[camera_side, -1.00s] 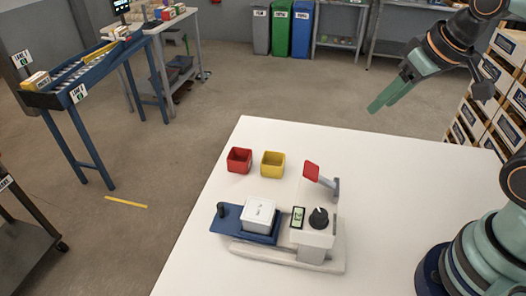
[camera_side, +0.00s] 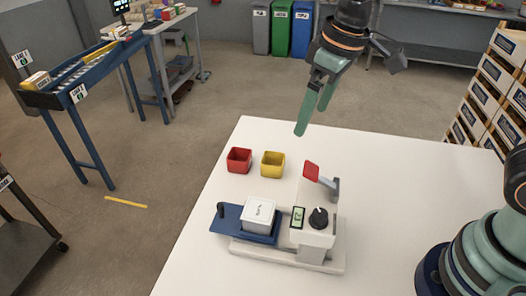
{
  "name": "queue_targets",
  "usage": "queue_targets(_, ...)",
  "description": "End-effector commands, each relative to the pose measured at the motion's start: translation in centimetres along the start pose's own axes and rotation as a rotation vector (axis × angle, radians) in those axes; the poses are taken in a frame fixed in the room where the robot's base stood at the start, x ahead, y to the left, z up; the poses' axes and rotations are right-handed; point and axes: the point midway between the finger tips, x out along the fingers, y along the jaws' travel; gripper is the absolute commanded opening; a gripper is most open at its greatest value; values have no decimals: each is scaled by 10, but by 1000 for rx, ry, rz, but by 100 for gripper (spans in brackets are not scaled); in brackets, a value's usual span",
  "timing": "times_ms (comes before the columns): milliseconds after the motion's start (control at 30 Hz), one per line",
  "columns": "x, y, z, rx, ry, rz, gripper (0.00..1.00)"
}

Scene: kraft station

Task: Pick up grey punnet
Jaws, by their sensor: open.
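The pale grey punnet (camera_side: 258,216) sits upright on the blue plate (camera_side: 226,225) of a small bench machine. Its top looks closed, with small dark print on it. My gripper (camera_side: 311,120) is open and empty, with its two green fingers pointing down. In the picture it is above and to the right of the punnet, and clearly apart from it.
The machine (camera_side: 312,238) has a dial, a small display and a raised red-ended lever (camera_side: 311,171) right of the punnet. An open red punnet (camera_side: 239,160) and an open yellow punnet (camera_side: 272,164) stand behind it. The white table (camera_side: 400,190) is clear at right.

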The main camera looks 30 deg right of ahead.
Motion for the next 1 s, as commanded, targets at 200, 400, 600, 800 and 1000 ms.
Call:
queue_targets(200,41,-66,-29,-199,-130,-38,100)
queue_targets(400,68,-108,-37,-312,-201,-51,100)
queue_targets(600,83,-120,-36,-345,-223,-54,100)
queue_targets(800,115,-120,-28,-343,-225,-54,100)
queue_targets(1000,139,-120,-23,-342,-222,-54,100)
